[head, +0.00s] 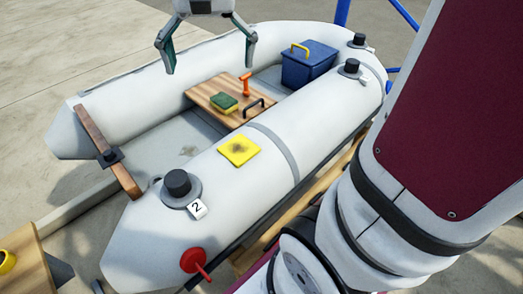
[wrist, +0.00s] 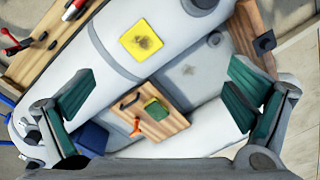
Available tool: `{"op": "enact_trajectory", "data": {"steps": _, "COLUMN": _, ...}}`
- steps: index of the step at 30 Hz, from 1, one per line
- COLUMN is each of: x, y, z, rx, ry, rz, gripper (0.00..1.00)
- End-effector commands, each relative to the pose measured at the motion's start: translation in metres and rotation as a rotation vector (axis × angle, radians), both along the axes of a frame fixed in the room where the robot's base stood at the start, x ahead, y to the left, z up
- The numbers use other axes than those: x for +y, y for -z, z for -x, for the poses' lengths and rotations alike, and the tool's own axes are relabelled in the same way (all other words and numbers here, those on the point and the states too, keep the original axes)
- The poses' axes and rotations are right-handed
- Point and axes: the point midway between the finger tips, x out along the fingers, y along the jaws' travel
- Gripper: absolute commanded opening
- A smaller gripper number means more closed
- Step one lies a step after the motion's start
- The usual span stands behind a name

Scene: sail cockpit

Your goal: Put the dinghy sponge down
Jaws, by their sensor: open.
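The dinghy sponge (head: 224,102), yellow with a green top, lies on the wooden thwart (head: 208,92) across the inflatable dinghy (head: 230,195). It also shows in the wrist view (wrist: 157,110), on the thwart (wrist: 174,128). My gripper (head: 209,62) is open and empty, above the far tube in the head view. In the wrist view its fingers (wrist: 162,98) are spread wide, with the sponge seen between them and apart from both.
An orange-handled tool (head: 246,84) and a black handle (head: 253,107) are on the thwart beside the sponge. A blue box (head: 308,64) stands behind.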

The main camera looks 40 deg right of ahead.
Motion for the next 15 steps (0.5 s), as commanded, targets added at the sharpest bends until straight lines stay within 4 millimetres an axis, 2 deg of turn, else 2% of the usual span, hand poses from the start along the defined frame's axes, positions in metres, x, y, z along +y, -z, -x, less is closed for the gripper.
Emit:
{"op": "enact_trajectory", "data": {"steps": 1, "x": 0.009, "y": -0.002, "z": 0.023, "rx": -0.009, "ry": -0.057, "rz": 0.005, "gripper": 0.98}}
{"op": "enact_trajectory", "data": {"steps": 3, "x": 0.018, "y": 0.000, "z": 0.054, "rx": -0.013, "ry": -0.136, "rz": 0.012, "gripper": 0.98}}
{"op": "enact_trajectory", "data": {"steps": 9, "x": 0.038, "y": 0.020, "z": 0.136, "rx": -0.025, "ry": -0.364, "rz": 0.043, "gripper": 0.98}}
{"op": "enact_trajectory", "data": {"steps": 12, "x": 0.043, "y": 0.035, "z": 0.168, "rx": -0.027, "ry": -0.458, "rz": 0.058, "gripper": 0.98}}
{"op": "enact_trajectory", "data": {"steps": 15, "x": 0.045, "y": 0.047, "z": 0.191, "rx": -0.029, "ry": -0.528, "rz": 0.069, "gripper": 0.98}}
